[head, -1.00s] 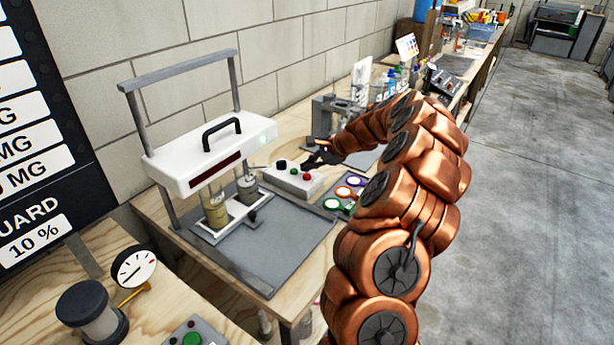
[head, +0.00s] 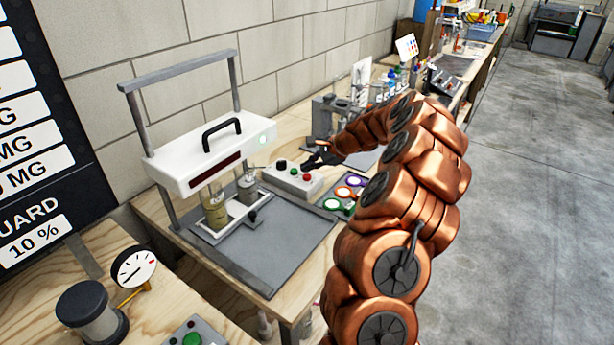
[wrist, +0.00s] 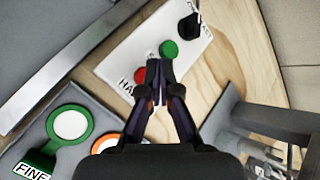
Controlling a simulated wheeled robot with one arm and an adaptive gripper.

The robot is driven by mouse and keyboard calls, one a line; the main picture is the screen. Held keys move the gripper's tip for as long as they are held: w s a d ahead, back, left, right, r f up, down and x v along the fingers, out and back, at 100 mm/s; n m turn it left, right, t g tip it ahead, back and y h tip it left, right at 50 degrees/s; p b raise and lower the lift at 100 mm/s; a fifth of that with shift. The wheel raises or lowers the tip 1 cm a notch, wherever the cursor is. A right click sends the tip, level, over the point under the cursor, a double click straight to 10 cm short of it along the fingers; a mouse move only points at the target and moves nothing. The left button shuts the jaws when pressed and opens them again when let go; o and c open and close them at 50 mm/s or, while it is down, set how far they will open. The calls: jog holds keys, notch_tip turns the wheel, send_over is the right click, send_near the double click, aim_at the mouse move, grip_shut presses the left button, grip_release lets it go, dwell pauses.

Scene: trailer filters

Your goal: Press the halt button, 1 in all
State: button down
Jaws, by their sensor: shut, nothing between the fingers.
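A white control box (head: 290,182) stands on the bench, with a black knob (head: 281,164), a green button (head: 294,170) and a red button (head: 306,176). In the wrist view, the red button (wrist: 140,76) sits beside a partly covered label starting "HA". The green button (wrist: 168,49) lies beyond it. My gripper (wrist: 159,68) is shut and empty, its tips over the box between the red and green buttons in that view. In the head view my gripper (head: 308,163) is just above the box. Whether the tips touch anything cannot be told.
A white-topped press frame (head: 210,158) with a handle stands left of the box. Ring-shaped tags (head: 350,186) lie in front of my gripper's side. A grey fixture (head: 330,115) and bottles stand behind. A grey mat (head: 285,235) is mostly clear.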

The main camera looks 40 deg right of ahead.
aim_at(309, 176)
jog(key=shift+f, duration=0.15)
jog(key=shift+f, duration=0.25)
jog(key=shift+f, duration=0.55)
dwell(0.8)
jog(key=shift+r, duration=0.15)
jog(key=shift+r+p, duration=0.5)
jog(key=shift+r, duration=0.3)
jog(key=shift+r+p, duration=1.55)
jog(key=shift+r, duration=0.95)
